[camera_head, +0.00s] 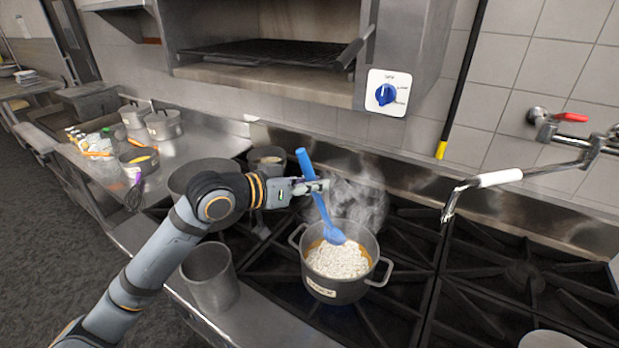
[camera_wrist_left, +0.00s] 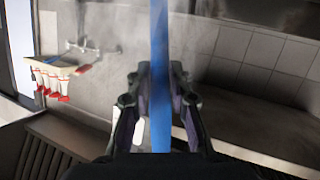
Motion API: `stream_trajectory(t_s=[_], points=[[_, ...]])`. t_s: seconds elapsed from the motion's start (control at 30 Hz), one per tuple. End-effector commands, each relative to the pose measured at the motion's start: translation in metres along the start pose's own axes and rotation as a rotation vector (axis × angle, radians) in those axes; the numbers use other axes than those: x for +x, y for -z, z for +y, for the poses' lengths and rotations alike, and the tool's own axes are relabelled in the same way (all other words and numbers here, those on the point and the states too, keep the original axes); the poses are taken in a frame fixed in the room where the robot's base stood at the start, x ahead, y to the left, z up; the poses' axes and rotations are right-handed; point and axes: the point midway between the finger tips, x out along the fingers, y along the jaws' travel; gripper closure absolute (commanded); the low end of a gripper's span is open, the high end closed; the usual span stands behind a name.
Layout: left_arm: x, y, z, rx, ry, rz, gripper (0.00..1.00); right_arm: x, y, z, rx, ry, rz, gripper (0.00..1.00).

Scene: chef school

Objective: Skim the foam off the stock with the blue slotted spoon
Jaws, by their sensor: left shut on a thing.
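The pot of stock (camera_head: 334,290) stands on the stove grates. White foam (camera_head: 338,261) covers most of its surface, with an orange-brown rim of liquid at the edges. My left gripper (camera_head: 318,187) is shut on the handle of the blue slotted spoon (camera_head: 322,208), above the pot. The spoon is tilted, handle end up, and its head is at the far side of the pot, at or just over the foam. Whether it touches the foam I cannot tell. In the left wrist view the blue handle (camera_wrist_left: 159,90) runs upright between the fingers. My right gripper is not in view.
Steam rises behind the pot. An empty-looking metal container (camera_head: 210,280) stands left of the pot, below my left arm. A smaller pot (camera_head: 267,158) is at the back. A faucet (camera_head: 490,180) reaches over the stove at right. Grates right of the pot are mostly clear.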

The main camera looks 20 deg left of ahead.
Motion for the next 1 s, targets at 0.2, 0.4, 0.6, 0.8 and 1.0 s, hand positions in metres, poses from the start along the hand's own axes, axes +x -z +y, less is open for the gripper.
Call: stream_trajectory(t_s=[0.2,0.4,0.6,0.8,1.0], points=[[0.015,-0.026,0.000,-0.005,-0.002,0.001,1.00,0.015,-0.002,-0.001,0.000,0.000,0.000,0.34],[0.026,-0.045,-0.001,-0.004,-0.001,0.001,1.00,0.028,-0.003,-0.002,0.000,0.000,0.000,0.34],[0.032,-0.054,0.000,-0.002,0.000,-0.001,1.00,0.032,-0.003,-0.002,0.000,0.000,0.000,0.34],[0.032,-0.054,0.000,-0.001,0.001,-0.001,1.00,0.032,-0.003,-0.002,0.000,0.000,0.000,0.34],[0.033,-0.053,-0.001,-0.001,0.001,0.000,1.00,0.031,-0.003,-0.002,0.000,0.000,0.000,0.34]])
